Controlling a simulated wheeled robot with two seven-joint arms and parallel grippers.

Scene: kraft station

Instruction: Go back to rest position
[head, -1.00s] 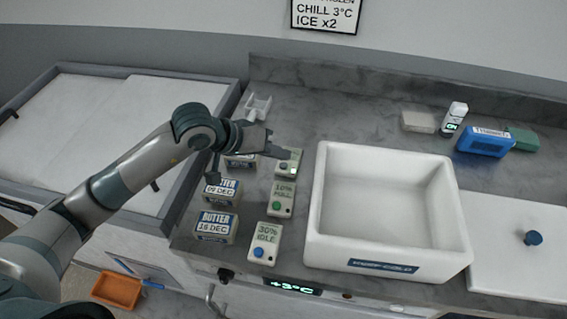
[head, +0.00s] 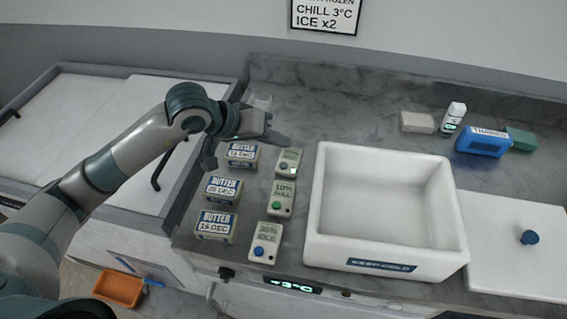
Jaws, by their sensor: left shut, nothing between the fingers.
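My left gripper (head: 278,139) is in the head view, shut and empty. It is above the counter's left part, near the rearmost butter pack and the rearmost small box with a button. My left arm comes in from the left edge and reaches over the chest's lid. My right gripper is not in view.
Three butter packs (head: 222,190) stand in a column, beside three button boxes (head: 268,240). A white cold box (head: 437,252) stands empty at the middle. A blue pack (head: 482,143), a white bottle (head: 453,117) and a white board (head: 510,225) are at the right.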

